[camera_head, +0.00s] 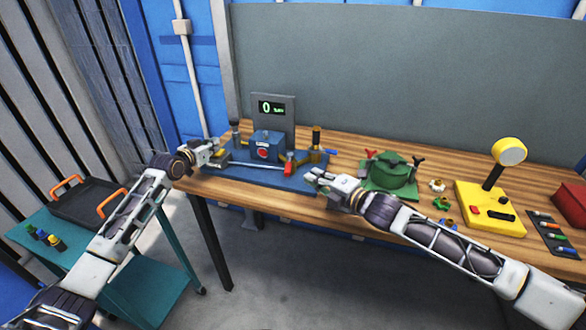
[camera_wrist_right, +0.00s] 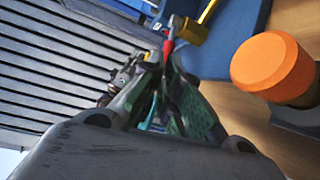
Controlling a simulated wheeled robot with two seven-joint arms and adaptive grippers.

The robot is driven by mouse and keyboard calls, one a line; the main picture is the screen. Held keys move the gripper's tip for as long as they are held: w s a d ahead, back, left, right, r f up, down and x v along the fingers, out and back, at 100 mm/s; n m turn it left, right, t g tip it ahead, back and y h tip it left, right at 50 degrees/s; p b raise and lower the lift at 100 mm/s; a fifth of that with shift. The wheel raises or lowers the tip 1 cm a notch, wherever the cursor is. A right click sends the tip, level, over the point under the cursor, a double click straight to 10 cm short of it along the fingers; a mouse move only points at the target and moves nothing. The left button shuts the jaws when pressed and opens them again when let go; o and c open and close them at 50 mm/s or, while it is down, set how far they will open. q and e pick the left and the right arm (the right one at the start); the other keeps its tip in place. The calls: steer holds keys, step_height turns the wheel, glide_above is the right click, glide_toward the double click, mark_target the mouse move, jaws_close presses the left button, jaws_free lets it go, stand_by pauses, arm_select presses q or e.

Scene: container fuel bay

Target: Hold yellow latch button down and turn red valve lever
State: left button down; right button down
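The blue valve fixture (camera_head: 232,160) sits at the left of the wooden bench. A red lever (camera_head: 288,168) stands at its front right and also shows in the right wrist view (camera_wrist_right: 170,42), beside a yellow block (camera_wrist_right: 192,30). I cannot tell which yellow part is the latch button. My right gripper (camera_head: 313,176) is just right of the red lever, its fingers partly open; in the head view they look apart from the lever. My left gripper (camera_head: 219,155) is at the fixture's left end; its fingertips are too small to judge.
A display reading 0 (camera_head: 272,107) stands behind the fixture. A brass post (camera_head: 316,140) is close to the lever; an orange cylinder (camera_wrist_right: 272,62) shows in the wrist view. A teal cart (camera_head: 150,285) stands left.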

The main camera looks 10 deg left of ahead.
steer(key=a+r+n+y, duration=0.1)
steer(key=a+r, duration=0.3)
steer(key=r, duration=0.3)
steer(key=s+a+r+n+y, duration=0.1)
steer(key=a+r+y, duration=0.1)
steer(key=a+r, duration=0.35)
steer(key=a+r+y, duration=0.1)
steer(key=a+r, duration=0.2)
steer(key=r, duration=0.6)
steer(key=w+a+r+m+t+h, duration=0.1)
steer(key=w+a+r+m, duration=0.1)
steer(key=w+r+m, duration=0.3)
steer(key=w+a+r+t, duration=0.1)
steer(key=w+r, duration=0.2)
steer(key=r, duration=0.5)
steer(key=w+f+m+g+h, duration=0.2)
steer(key=w+f+m+h, duration=0.15)
steer(key=f, duration=0.35)
steer(key=w+f+m+g+h, duration=0.1)
steer(key=w+f+m+h, duration=0.1)
steer(key=w+f+m, duration=0.35)
steer(key=s+d+f+g+h, duration=0.1)
steer(key=s+d+f+g, duration=0.2)
steer(key=s+f+g, duration=0.2)
steer(key=s+d+f+g+h, duration=0.1)
steer(key=s+d+f+g, duration=0.2)
steer(key=f, duration=0.5)
steer(key=shift+s+d+f+n+g, duration=0.25)
steer(key=shift+s+f+n+g, duration=0.15)
steer(key=shift+s+g, duration=0.6)
